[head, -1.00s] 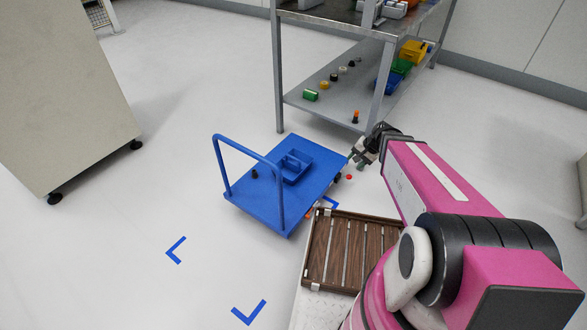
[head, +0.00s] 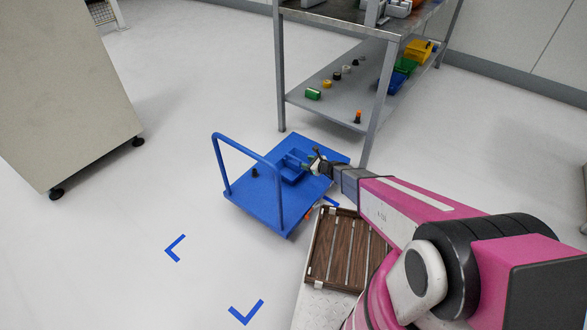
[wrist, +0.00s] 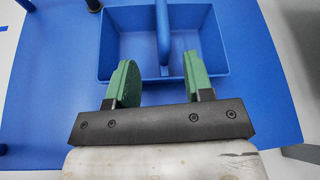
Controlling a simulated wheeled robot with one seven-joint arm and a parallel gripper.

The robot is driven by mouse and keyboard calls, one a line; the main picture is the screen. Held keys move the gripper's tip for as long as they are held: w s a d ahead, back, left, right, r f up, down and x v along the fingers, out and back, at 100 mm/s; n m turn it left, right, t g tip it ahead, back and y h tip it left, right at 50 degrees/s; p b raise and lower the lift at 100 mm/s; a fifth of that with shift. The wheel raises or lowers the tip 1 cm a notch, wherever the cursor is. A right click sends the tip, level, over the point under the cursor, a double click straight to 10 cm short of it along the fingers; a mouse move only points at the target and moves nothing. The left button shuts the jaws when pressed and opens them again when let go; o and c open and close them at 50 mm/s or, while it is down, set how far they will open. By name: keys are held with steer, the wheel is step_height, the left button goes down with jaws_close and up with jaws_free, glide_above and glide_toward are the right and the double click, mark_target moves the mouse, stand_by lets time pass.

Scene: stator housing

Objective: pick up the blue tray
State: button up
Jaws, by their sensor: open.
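The blue tray (head: 291,175) sits on the deck of a blue cart in the head view. In the wrist view the tray (wrist: 205,50) is a rectangular open box with an upright blue handle bar (wrist: 163,35) across its middle. My gripper (head: 306,167) is over the tray's near right side in the head view. In the wrist view its two green fingertips (wrist: 160,80) are apart, with the handle ahead of and between them. Nothing is held. I cannot tell the height of the fingers above the tray.
The blue cart (head: 262,208) has a tall push handle (head: 216,165) at its left. A black peg (head: 255,172) stands on its deck. A metal shelf table (head: 340,105) with bins and small parts stands behind. A wooden slatted tray (head: 340,250) lies in front. Floor at left is clear.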

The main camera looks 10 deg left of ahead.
mark_target(295, 159)
steer(key=x, duration=0.9)
steer(key=shift+w+a, duration=0.2)
steer(key=shift+w, duration=0.15)
steer(key=shift+r, duration=0.1)
jaws_close()
